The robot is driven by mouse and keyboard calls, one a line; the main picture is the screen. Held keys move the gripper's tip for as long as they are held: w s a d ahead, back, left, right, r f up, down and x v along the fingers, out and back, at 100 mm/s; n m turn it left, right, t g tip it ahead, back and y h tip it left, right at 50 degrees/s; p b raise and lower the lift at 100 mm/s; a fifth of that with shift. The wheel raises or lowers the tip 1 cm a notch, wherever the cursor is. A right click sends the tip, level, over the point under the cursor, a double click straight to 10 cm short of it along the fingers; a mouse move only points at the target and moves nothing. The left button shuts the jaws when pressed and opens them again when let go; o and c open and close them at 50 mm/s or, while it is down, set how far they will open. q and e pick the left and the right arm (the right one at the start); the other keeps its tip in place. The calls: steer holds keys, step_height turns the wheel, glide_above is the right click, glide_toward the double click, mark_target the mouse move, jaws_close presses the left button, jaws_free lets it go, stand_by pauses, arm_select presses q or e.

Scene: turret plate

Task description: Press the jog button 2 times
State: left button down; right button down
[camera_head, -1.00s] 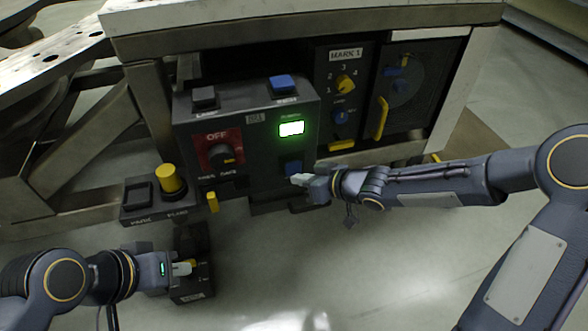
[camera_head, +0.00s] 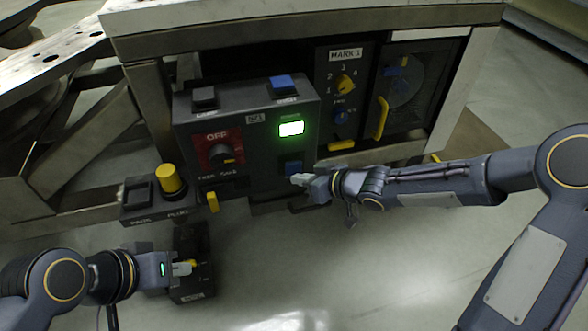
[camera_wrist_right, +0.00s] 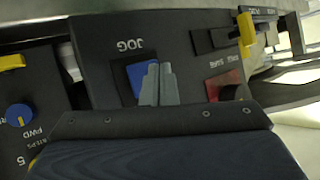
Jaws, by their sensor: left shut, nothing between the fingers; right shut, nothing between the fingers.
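The jog button is a blue square button (camera_head: 291,168) low on the right of the dark control box (camera_head: 262,160). In the right wrist view the blue button (camera_wrist_right: 141,76) sits beside the word JOG. My right gripper (camera_head: 298,179) is shut and empty, its fingertips at the button's lower edge in the head view. In the right wrist view the fingertips (camera_wrist_right: 159,70) overlap the button's right part; I cannot tell whether they touch it. My left gripper (camera_head: 190,267) is shut, at the lower left, in front of a small dark box (camera_head: 192,292).
The control box also has a lit green display (camera_head: 291,128), a red OFF plate with a black knob (camera_head: 222,153), a grey button (camera_head: 204,97) and another blue button (camera_head: 283,86). A yellow plug (camera_head: 171,179) stands left. The MARK 1 panel (camera_head: 345,55) is right.

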steer(key=shift+w+a+p, duration=0.15)
steer(key=shift+w+p, duration=0.2)
steer(key=shift+w, duration=0.05)
steer(key=shift+w+a+p, duration=0.2)
steer(key=shift+w+p, duration=0.3)
steer(key=shift+w, duration=0.1)
stand_by(0.8)
steer(key=shift+s, duration=0.1)
steer(key=shift+s+d+b, duration=0.2)
steer(key=shift+s, duration=0.3)
steer(key=shift+s+d+b, duration=0.15)
steer(key=shift+s+b, duration=0.05)
steer(key=shift+s, duration=0.25)
steer(key=s, duration=0.1)
steer(key=s+d, duration=0.1)
steer(key=s, duration=0.1)
steer(key=s+b, duration=0.1)
steer(key=shift+s+d, duration=0.3)
steer(key=shift+s, duration=0.05)
